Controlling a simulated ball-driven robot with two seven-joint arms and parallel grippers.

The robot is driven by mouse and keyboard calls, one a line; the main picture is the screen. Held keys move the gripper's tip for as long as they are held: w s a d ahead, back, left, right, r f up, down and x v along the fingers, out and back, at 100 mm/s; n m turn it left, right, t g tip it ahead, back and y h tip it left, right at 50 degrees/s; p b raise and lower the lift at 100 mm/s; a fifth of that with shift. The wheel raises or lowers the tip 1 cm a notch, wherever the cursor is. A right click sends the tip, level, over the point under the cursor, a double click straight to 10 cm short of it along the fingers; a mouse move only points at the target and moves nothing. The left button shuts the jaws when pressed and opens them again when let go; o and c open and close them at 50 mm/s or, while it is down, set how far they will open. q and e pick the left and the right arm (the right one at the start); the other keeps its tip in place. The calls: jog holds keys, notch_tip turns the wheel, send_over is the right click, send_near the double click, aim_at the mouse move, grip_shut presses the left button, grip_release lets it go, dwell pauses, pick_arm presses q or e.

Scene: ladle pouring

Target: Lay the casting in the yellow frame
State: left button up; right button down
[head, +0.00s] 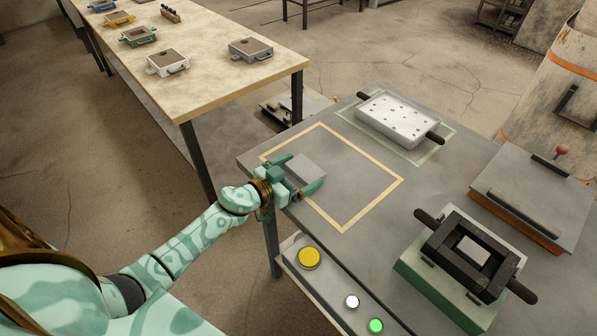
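The casting, a flat pale grey block (308,167), is inside the left part of the yellow frame (374,206) marked on the grey table. My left gripper (306,171) comes in over the table's left edge and across the frame's near-left side. Its two teal fingers are spread wide, one on each side of the casting. It looks open, with the block between the fingers. Contact with the block and any small gap under it are hard to make out. My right gripper is not in view.
A dark mould with a pale block (474,250) stands on a green base at front right. A white perforated tray (398,119) sits in a green outline behind. A lidded grey plate (531,196) is at right. Buttons (309,257) line the front edge. The frame's right half is clear.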

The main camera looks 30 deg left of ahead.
pick_arm(q)
jog(key=shift+r, duration=0.15)
jog(key=shift+s+r, duration=0.1)
jog(key=shift+s, duration=0.15)
jog(key=p+v, duration=0.2)
jog(key=v, duration=0.9)
jog(key=shift+s+a, duration=0.2)
